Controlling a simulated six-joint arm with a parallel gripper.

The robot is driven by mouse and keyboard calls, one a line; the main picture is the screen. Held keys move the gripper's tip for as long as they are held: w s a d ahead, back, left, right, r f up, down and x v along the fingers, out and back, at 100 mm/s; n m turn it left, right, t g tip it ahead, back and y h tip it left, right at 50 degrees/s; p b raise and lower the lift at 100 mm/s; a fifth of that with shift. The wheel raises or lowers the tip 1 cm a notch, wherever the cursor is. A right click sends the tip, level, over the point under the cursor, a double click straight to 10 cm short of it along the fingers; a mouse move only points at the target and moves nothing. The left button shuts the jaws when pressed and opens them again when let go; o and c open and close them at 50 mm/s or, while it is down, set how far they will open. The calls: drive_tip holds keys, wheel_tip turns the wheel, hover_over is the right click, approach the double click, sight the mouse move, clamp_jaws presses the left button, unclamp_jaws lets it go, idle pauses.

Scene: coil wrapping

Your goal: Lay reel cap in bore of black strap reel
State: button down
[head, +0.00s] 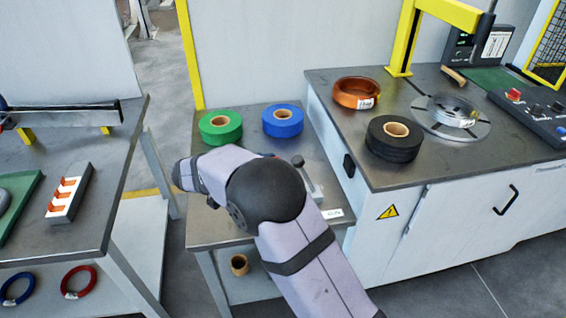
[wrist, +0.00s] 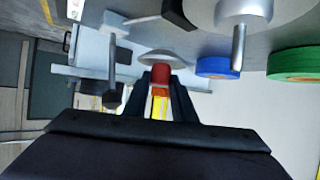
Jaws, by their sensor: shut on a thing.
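My gripper (wrist: 161,88) is shut on the red knob of what looks like the reel cap (wrist: 160,74). A pale grey disc shows just beyond the fingertips in the wrist view. In the head view my arm hides the gripper and the cap. The black strap reel (head: 394,148) lies flat on the right bench, with a tan core around its open bore (head: 396,129). My gripper is well to the left of it, over the small middle table. I cannot make out the black reel in the wrist view.
A green reel (head: 220,134) and a blue reel (head: 283,129) lie at the back of the small table (head: 215,232). A grey upright lever (head: 305,175) stands near its right edge. A copper coil (head: 357,91) and a turntable (head: 449,126) flank the black reel. A yellow post (head: 403,40) rises behind.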

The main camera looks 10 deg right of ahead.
drive_tip(key=shift+v, duration=1.4)
drive_tip(key=shift+d+r, duration=0.1)
